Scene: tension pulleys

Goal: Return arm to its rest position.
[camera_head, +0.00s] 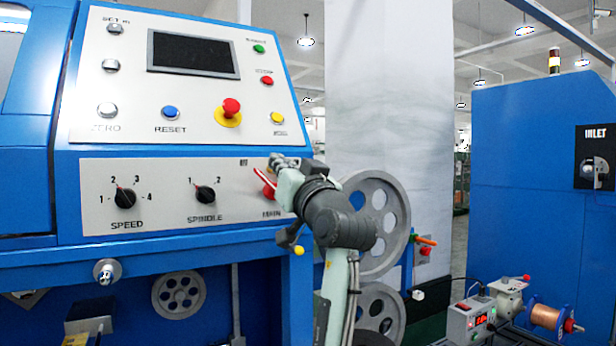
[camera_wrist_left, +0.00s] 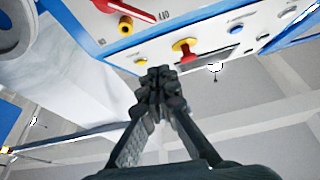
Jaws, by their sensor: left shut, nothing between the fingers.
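My left gripper (camera_head: 277,162) is in front of the right end of the blue machine's control panel, near the main switch (camera_head: 268,192), which it partly covers. The arm rises from the bottom of the head view and bends at the wrist toward the panel. In the left wrist view the fingers of the left gripper (camera_wrist_left: 160,76) are closed together with nothing between them. The main switch's red handle (camera_wrist_left: 135,8) shows at the top of that view, apart from the fingers. My right gripper is not in view.
The control panel holds a red stop button (camera_head: 231,107), a speed knob (camera_head: 125,197) and a spindle knob (camera_head: 205,195). A large grey pulley wheel (camera_head: 398,212) stands behind my arm. A copper spool (camera_head: 544,317) and a small control box (camera_head: 466,322) sit at lower right.

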